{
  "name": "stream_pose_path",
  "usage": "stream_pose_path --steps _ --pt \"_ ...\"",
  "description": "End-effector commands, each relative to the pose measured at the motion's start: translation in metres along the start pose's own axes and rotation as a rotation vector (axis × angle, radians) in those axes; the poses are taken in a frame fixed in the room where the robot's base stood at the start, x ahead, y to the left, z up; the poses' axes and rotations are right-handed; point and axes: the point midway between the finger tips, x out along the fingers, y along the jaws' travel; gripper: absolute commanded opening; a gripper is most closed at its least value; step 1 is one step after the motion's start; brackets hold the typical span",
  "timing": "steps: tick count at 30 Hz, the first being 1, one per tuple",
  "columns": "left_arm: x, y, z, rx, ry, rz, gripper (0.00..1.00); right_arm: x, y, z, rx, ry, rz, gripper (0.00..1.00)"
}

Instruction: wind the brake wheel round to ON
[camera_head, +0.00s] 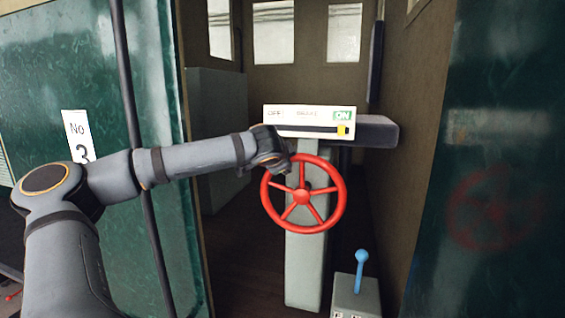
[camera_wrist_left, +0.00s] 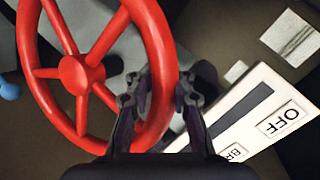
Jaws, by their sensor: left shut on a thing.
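The red brake wheel (camera_head: 336,204) stands on the front of a pale column in the head view. Above it is a white indicator plate (camera_head: 292,128) marked OFF at left, BRAKE in the middle and ON in green at right. Its yellow pointer (camera_head: 343,130) sits below ON. My left gripper (camera_head: 282,166) is at the wheel's upper-left rim. In the left wrist view, the left gripper (camera_wrist_left: 158,100) has its fingers on either side of the red rim (camera_wrist_left: 160,60), shut on it. The OFF end of the plate (camera_wrist_left: 272,122) shows beside it. My right gripper is not in view.
A blue-knobbed lever (camera_head: 361,262) stands on a grey box at the lower right of the column. A dark vertical rail (camera_head: 140,170) and green tram walls (camera_head: 485,150) flank the doorway. A dark shelf (camera_head: 375,132) sits behind the plate.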

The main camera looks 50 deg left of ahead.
Motion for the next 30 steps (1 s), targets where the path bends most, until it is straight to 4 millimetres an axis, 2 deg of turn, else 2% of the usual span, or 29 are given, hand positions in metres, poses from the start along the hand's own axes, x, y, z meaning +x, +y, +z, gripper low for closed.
stream_pose_path --steps 10,11,16,26,30 --pt "-0.001 0.000 -0.001 0.003 0.001 0.000 0.00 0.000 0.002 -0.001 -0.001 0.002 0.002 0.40" --pt "-0.001 0.001 -0.001 0.003 0.001 0.000 0.21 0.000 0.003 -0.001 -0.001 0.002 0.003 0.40" --pt "0.000 0.000 0.000 0.002 0.000 0.000 0.44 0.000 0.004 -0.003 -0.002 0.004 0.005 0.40" --pt "-0.001 0.000 0.000 0.001 0.000 0.001 0.46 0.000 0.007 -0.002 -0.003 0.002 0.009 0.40" --pt "-0.016 0.000 -0.001 -0.003 0.005 0.002 0.46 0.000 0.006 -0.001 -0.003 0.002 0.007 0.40"
